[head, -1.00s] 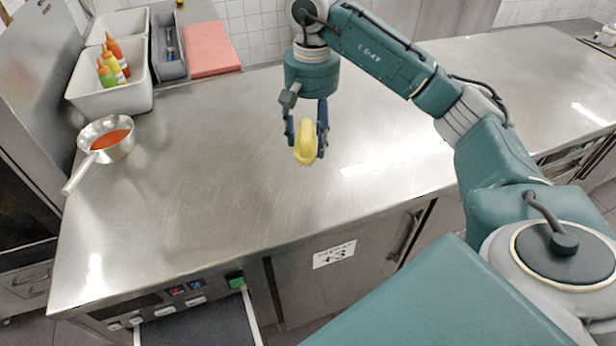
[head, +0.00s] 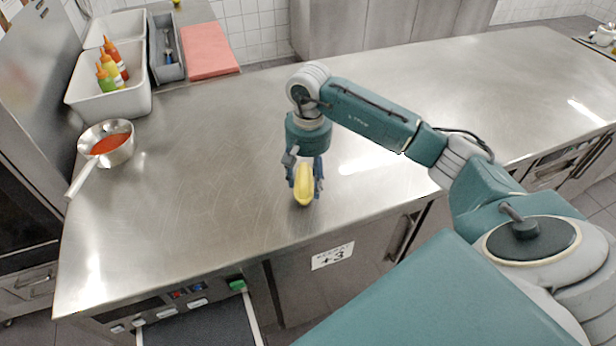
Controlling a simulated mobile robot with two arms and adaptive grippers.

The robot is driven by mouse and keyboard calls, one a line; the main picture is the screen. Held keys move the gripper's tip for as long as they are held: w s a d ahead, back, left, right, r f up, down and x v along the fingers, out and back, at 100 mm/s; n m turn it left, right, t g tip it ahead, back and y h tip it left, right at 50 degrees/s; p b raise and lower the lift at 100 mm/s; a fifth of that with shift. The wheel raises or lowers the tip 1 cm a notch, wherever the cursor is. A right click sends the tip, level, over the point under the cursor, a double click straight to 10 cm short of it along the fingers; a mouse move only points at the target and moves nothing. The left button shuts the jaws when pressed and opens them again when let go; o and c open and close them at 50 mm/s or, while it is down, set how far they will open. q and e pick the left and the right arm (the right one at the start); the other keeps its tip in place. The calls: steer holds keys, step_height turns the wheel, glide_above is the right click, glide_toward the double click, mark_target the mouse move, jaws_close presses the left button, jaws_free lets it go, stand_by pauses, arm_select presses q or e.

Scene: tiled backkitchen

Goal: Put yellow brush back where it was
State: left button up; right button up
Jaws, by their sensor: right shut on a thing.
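The yellow brush (head: 304,186) is held between the fingers of my right gripper (head: 305,180), which points down over the front middle of the steel counter (head: 220,180). The gripper is shut on the brush. Only the brush's rounded yellow side shows; its other parts are hidden by the fingers. I cannot tell whether the brush touches the counter or hangs just above it. My left gripper is not in view.
A pan (head: 106,145) with red sauce stands at the left. Behind it are a white bin (head: 108,97) with several sauce bottles, a grey utensil tray (head: 166,62) and a red board (head: 207,50).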

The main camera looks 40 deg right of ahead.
mark_target(308, 177)
steer(key=o, duration=0.7)
steer(key=shift+f, duration=0.1)
steer(key=o, duration=0.4)
steer(key=shift+r, duration=0.35)
step_height(308, 177, up, 12)
steer(key=b, duration=0.3)
steer(key=shift+f, duration=0.2)
